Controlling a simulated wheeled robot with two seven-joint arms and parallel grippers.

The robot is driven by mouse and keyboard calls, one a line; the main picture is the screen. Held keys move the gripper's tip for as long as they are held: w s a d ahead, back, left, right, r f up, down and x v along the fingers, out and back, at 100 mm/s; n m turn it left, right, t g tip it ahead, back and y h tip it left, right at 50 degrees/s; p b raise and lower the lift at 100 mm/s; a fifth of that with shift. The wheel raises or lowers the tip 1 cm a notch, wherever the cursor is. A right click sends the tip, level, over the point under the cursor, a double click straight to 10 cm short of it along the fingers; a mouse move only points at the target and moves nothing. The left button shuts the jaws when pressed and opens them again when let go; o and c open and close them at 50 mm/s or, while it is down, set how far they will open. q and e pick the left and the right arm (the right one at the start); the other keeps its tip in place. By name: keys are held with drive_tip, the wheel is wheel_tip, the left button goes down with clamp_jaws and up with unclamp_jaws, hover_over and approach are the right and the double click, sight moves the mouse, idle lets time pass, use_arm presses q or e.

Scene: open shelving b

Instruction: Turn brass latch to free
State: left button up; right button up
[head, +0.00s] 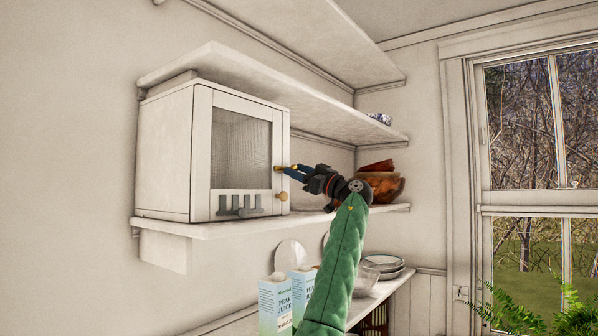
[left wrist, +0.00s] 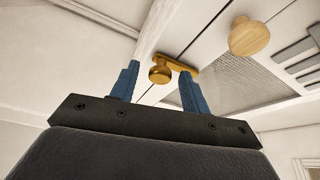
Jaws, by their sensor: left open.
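The brass latch (head: 279,168) is on the front right edge of a white cabinet (head: 165,150) with a glazed door (head: 241,150). In the left wrist view the latch (left wrist: 181,64) is a short brass bar with a round brass knob (left wrist: 160,74). My left gripper (head: 288,171) has blue fingers and is at the latch. In the left wrist view its fingers (left wrist: 158,72) are apart, with the brass knob showing between the tips. I cannot tell whether either finger touches it. A round wooden door knob (head: 282,196) is below the latch. My right gripper is not in view.
The cabinet stands on a white shelf (head: 200,229), close under another shelf (head: 240,75). Brown bowls (head: 383,187) sit farther along its shelf, behind my gripper. Juice cartons (head: 275,305) and plates (head: 383,264) are below. A grey hook rack (head: 240,206) is on the door.

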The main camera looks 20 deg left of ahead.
use_arm(q)
drive_tip(key=c, duration=1)
